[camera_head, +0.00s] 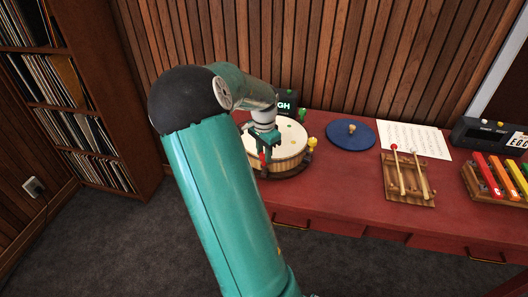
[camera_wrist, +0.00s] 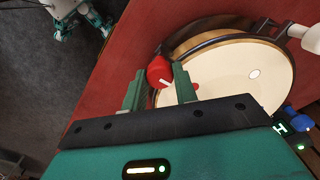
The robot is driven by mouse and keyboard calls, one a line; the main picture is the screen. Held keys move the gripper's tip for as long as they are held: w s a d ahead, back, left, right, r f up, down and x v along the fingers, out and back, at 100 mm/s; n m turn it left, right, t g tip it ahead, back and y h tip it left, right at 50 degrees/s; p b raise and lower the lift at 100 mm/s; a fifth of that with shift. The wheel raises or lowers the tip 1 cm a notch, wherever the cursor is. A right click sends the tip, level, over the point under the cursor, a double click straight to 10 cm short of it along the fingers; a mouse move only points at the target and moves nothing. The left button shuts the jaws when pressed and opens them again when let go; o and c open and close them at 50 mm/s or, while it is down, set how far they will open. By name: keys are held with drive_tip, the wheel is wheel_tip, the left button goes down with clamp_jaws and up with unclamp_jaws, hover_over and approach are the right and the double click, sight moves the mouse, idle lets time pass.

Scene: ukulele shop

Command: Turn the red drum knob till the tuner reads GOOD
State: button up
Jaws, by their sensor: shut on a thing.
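The red knob (camera_wrist: 159,68) sits on the rim of the round drum (camera_wrist: 225,70), with a white pointer line on its face. My gripper (camera_wrist: 157,82) is shut on the red knob, one finger on each side of it. In the head view the red knob (camera_head: 263,158) shows just below my gripper (camera_head: 267,146), at the drum's (camera_head: 288,146) near left side. The tuner (camera_head: 287,103) stands behind the drum. Its green text ends in "GH"; my arm hides the start.
Yellow (camera_head: 312,143), green and blue (camera_wrist: 297,118) knobs sit around the drum. Right of it are a blue disc (camera_head: 365,134), a sheet of music (camera_head: 425,136), a wooden stand with two mallets (camera_head: 410,195) and a xylophone (camera_head: 495,178). The table front is clear.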

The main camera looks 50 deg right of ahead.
sight(263, 154)
drive_tip(key=shift+n, duration=2.2)
drive_tip(key=o, duration=1)
drive_tip(key=shift+c, duration=0.2)
drive_tip(key=shift+r, duration=0.1)
wheel_tip(263, 154, up, 14)
drive_tip(key=shift+f, duration=0.2)
drive_tip(key=shift+a, duration=0.1)
